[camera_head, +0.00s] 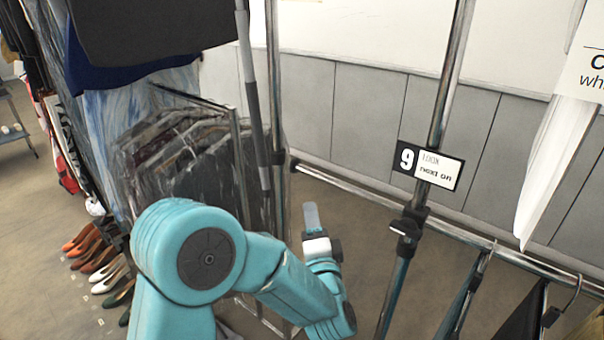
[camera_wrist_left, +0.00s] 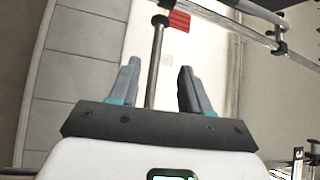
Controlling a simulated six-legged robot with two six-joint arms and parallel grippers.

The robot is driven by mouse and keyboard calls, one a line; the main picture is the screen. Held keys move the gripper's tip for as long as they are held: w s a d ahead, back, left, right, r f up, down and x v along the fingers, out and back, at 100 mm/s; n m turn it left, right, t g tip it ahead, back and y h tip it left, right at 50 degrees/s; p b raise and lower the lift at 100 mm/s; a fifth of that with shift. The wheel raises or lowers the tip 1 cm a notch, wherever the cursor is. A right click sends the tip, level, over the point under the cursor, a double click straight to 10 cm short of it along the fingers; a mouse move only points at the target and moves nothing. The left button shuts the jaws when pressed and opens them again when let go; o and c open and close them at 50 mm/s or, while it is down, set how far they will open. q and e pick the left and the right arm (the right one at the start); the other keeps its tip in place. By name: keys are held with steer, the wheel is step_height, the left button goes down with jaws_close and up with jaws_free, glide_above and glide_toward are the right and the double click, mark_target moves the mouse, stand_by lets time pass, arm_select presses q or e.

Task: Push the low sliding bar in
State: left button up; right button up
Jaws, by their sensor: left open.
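The low sliding bar (camera_head: 340,183) is a chrome tube. In the head view it runs from a dark end cap at the left, through a dark clamp on an upright post, to the lower right. My left gripper (camera_head: 312,218) is below and in front of its left end, with pale fingers pointing up. In the left wrist view the gripper (camera_wrist_left: 158,92) is open, and a chrome tube (camera_wrist_left: 155,65) shows between the fingers. I cannot tell whether that tube is the low bar, or whether the fingers touch it. My right gripper is not in view.
A chrome upright (camera_head: 445,85) carries a black-and-white sign (camera_head: 430,167) with a 9. Hangers with dark clothes hang at the lower right. Covered garments (camera_head: 190,165) hang on the left, with shoes (camera_head: 95,255) on the floor. A grey panelled wall stands behind.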

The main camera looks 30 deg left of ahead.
mark_target(303, 172)
arm_select(q)
steer(key=p+x, duration=0.3)
steer(key=x, duration=1.2)
steer(key=shift+w+a, duration=0.2)
